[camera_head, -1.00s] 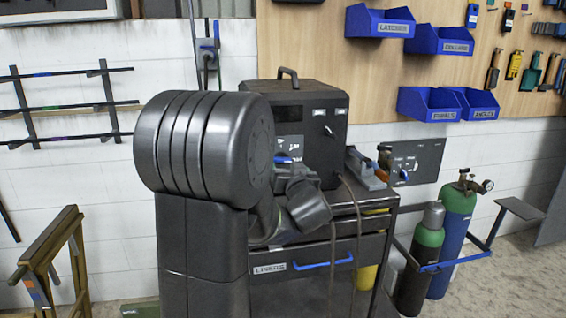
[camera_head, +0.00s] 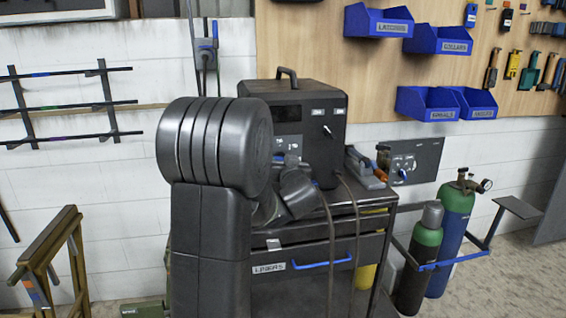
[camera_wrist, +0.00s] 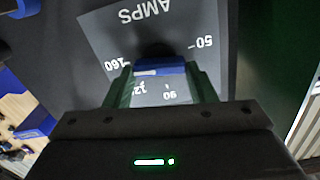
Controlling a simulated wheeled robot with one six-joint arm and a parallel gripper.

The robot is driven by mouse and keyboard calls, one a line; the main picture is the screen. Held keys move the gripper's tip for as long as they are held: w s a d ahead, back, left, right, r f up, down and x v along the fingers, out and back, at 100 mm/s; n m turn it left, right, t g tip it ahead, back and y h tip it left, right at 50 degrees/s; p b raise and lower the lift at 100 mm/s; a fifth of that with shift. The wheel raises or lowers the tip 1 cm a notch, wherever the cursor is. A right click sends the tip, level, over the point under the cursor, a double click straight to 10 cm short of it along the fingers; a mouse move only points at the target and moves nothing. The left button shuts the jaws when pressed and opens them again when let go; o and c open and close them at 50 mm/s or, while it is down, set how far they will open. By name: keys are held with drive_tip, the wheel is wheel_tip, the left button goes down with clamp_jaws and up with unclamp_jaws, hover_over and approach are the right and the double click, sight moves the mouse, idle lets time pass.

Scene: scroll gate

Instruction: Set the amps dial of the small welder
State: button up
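The small welder is a dark box (camera_head: 325,105) with a top handle, standing on a cart. In the wrist view its amps panel (camera_wrist: 112,42) shows upside down, with AMPS and the marks 50, 90 and 160 readable and one more partly hidden. The blue amps dial (camera_wrist: 172,69) has a white line on its left part. My gripper (camera_wrist: 160,72) has its two green fingers at either side of the dial, very near or touching its ends. I cannot tell whether they press on it. In the head view my arm hides the gripper and most of the welder's lower front.
The cart has a drawer with a blue handle (camera_head: 322,262). Cables hang down its front. Another panel with a knob (camera_head: 412,163) is on the wall to the right. Gas cylinders (camera_head: 452,238) stand right of the cart, and a wooden trestle (camera_head: 50,255) stands at left.

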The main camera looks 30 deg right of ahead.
drive_tip(key=shift+f+n+b, duration=0.1)
drive_tip(key=shift+n+b, duration=0.2)
drive_tip(key=shift+b, duration=0.15)
drive_tip(key=shift+a+f+n+b, duration=0.1)
drive_tip(key=shift+a+n+b, duration=0.05)
drive_tip(key=shift+n+b, duration=3.9)
drive_tip(key=shift+a+f+n+b, duration=0.15)
drive_tip(key=shift+n+b, duration=2.5)
drive_tip(key=shift+n, duration=2.8)
drive_tip(key=o, duration=1)
drive_tip(key=shift+r, duration=0.1)
